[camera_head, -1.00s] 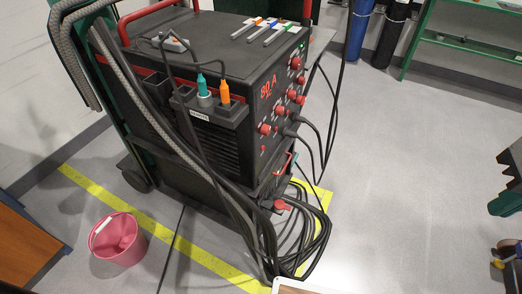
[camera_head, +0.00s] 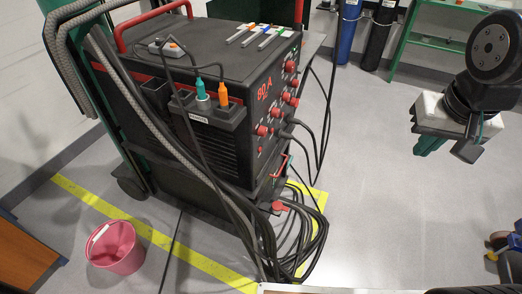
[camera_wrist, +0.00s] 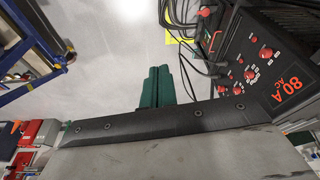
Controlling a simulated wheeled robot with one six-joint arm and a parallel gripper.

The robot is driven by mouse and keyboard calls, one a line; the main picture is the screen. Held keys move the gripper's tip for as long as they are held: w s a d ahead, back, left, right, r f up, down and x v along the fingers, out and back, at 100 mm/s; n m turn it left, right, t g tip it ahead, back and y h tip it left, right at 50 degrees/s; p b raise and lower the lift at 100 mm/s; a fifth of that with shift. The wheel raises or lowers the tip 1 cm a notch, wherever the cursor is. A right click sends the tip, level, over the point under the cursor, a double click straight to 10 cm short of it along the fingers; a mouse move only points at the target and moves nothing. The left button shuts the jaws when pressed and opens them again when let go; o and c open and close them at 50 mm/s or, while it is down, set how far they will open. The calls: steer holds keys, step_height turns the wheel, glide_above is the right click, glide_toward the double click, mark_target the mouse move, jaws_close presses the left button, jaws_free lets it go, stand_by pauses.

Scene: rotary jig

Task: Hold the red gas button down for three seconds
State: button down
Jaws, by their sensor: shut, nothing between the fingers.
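The welding machine (camera_head: 225,65), a black cabinet marked 80 A, stands left of centre in the head view. Its front panel carries several red round controls (camera_head: 291,66); I cannot tell which one is the gas button. In the wrist view the panel is at the upper right, with red controls (camera_wrist: 265,53) facing the open floor. My gripper (camera_head: 425,147) is in the air at the right of the head view, well apart from the panel. Its green fingers (camera_wrist: 155,72) are together and empty in the wrist view, left of the panel.
Looped black cables (camera_head: 300,235) hang from the panel and lie on the floor below. A pink bucket (camera_head: 116,248) stands at the lower left. Blue and dark gas cylinders (camera_head: 348,30) and a green rack (camera_head: 400,40) are at the back. Floor between panel and gripper is clear.

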mark_target(260, 150)
steer(key=w+a+f+m+t+y, duration=0.15)
steer(key=w+a+f, duration=0.25)
steer(key=w+f, duration=0.5)
steer(key=w+a+f+m+t, duration=0.2)
steer(key=w+a+f+t, duration=0.3)
steer(key=w, duration=0.6)
steer(key=w+a+f+m+y, duration=0.1)
steer(key=a+f+m+y, duration=0.1)
steer(key=a+f, duration=0.3)
steer(key=w+a+f+m+y, duration=0.1)
steer(key=a+f, duration=0.4)
steer(key=f, duration=0.7)
steer(key=m+y, duration=0.1)
steer(key=y, duration=0.1)
steer(key=shift+w+a+f+y, duration=0.15)
steer(key=shift+a+f+y, duration=0.2)
steer(key=shift+f, duration=0.05)
steer(key=w+a, duration=0.3)
steer(key=a, duration=0.5)
steer(key=shift+a, duration=0.15)
steer(key=shift+w+a, duration=0.15)
steer(key=shift+a, duration=0.2)
